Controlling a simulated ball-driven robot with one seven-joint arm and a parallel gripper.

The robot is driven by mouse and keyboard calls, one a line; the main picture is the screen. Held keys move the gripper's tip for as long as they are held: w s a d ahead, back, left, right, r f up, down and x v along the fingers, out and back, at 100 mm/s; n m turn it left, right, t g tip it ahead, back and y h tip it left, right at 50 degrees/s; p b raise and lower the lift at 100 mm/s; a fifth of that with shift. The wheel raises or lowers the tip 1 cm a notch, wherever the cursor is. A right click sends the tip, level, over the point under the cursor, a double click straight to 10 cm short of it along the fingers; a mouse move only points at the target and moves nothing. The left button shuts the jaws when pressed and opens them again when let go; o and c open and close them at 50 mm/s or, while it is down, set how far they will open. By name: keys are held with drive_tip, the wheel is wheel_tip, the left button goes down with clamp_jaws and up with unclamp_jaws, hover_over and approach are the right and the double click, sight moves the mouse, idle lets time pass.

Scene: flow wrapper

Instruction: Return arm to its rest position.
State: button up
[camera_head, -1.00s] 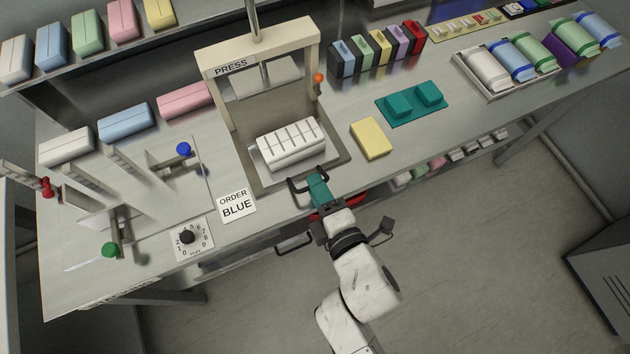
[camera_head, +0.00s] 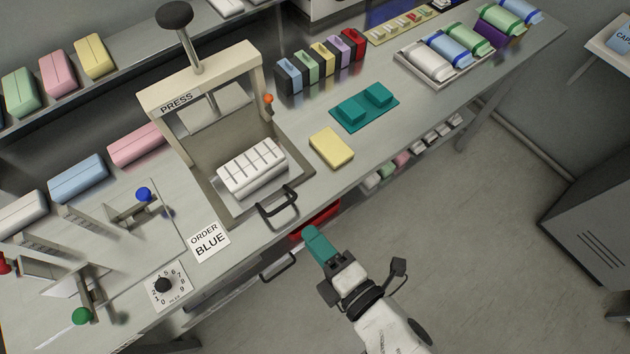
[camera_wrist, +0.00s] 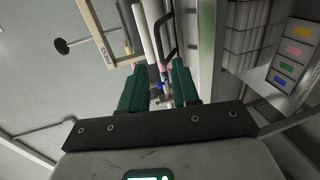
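My gripper (camera_head: 316,243) hangs in front of the bench edge, clear of the table and holding nothing. In the wrist view (camera_wrist: 160,82) its two teal fingers stand apart with an empty gap between them. The black tray handle (camera_head: 277,201) at the front of the press (camera_head: 160,105) is free, a little behind and left of the fingers. A white ribbed block (camera_head: 252,167) sits on the press tray.
A yellow block (camera_head: 331,148) and a teal fixture (camera_head: 365,107) lie right of the press. An order card reading BLUE (camera_head: 209,241) and a dial plate (camera_head: 168,285) lie to the left. The floor (camera_head: 470,270) right of my arm is clear.

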drive_tip(key=w+d+f+m+g+h, duration=0.15)
drive_tip(key=d+f+m+h, duration=0.25)
drive_tip(key=d+m, duration=0.4)
drive_tip(key=d+f+m+g+h, duration=0.3)
drive_tip(key=d+m+h, duration=0.25)
drive_tip(key=d, duration=0.45)
drive_tip(key=s+d+f+m+g, duration=0.2)
drive_tip(key=s+d+m+g, duration=0.5)
drive_tip(key=s+m, duration=0.4)
drive_tip(key=shift+s+d+m, duration=0.2)
drive_tip(key=shift+d+m, duration=0.15)
drive_tip(key=shift+d, duration=0.15)
